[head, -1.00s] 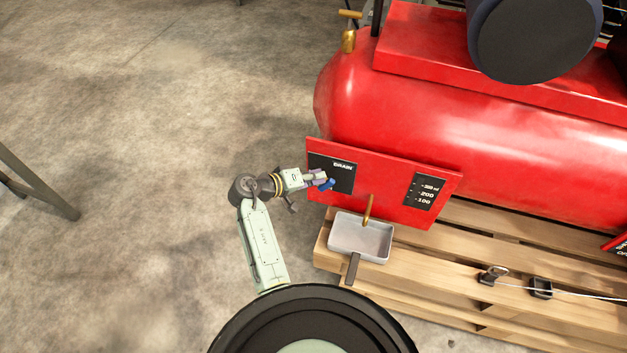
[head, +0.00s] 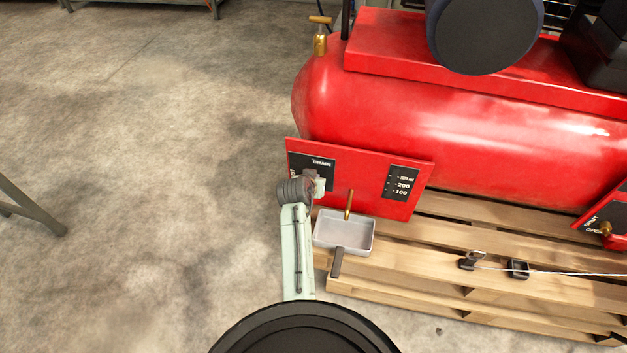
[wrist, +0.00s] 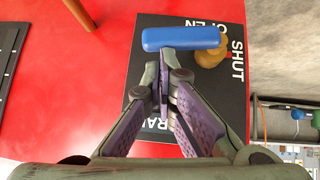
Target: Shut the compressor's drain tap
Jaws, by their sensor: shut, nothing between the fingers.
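The drain tap's blue lever (wrist: 180,39) shows in the wrist view, lying crosswise in front of a black label with the words OPEN and SHUT. Its brass body (wrist: 212,54) is at the lever's right end. The lever lies by the word OPEN; SHUT is off to the right. My gripper (wrist: 164,60) is shut and empty, its fingertips at the lever's lower edge near the middle. I cannot tell whether they touch it. In the head view my gripper (head: 319,185) is in front of the red drain panel (head: 360,192), and my wrist hides the lever.
A brass spout (head: 349,205) points down over a grey tray (head: 343,249) on the wooden pallet (head: 450,285). The red compressor tank (head: 440,120) stands behind the panel. A cord runs along the pallet on the right.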

